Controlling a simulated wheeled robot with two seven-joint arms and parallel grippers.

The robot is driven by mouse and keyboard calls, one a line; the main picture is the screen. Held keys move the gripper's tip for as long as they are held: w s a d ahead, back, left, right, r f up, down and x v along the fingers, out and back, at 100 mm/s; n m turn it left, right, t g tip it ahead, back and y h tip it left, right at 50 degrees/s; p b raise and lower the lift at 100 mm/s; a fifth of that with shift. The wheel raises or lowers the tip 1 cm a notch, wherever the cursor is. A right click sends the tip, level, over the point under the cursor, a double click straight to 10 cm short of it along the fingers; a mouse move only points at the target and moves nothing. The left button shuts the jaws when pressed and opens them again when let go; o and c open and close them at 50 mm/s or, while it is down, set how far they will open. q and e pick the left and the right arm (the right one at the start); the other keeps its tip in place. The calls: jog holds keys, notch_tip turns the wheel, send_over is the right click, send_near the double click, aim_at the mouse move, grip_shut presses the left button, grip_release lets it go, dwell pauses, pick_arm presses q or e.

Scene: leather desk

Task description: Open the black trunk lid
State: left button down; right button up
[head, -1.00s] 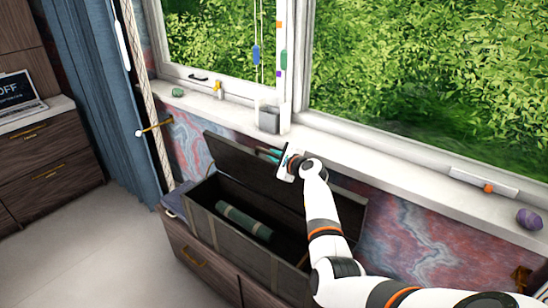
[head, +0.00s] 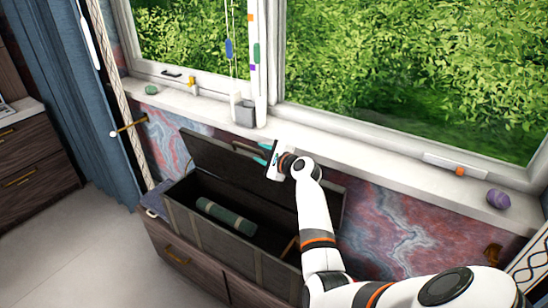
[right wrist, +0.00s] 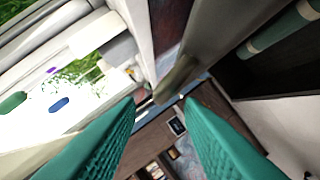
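The black trunk (head: 213,232) stands on a wooden drawer unit below the window. Its lid (head: 215,158) is raised and leans back toward the wall, so the inside is visible. A rolled green item (head: 226,217) lies inside. My right gripper (head: 264,153) is at the top edge of the raised lid. In the right wrist view its two teal fingers (right wrist: 159,100) are spread apart, with the lid's edge (right wrist: 178,78) seen in the gap. Contact with the lid cannot be told. My right arm hides the lid's right part. My left gripper is not in view.
The white window sill (head: 340,150) runs just behind the lid, with a grey cup (head: 245,113) and a purple object (head: 498,198) on it. A blue curtain (head: 55,90) and a rope (head: 120,100) hang at the left. The floor (head: 90,250) at the left is clear.

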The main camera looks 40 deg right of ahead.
jog(key=v, duration=0.6)
jog(key=shift+s, duration=0.15)
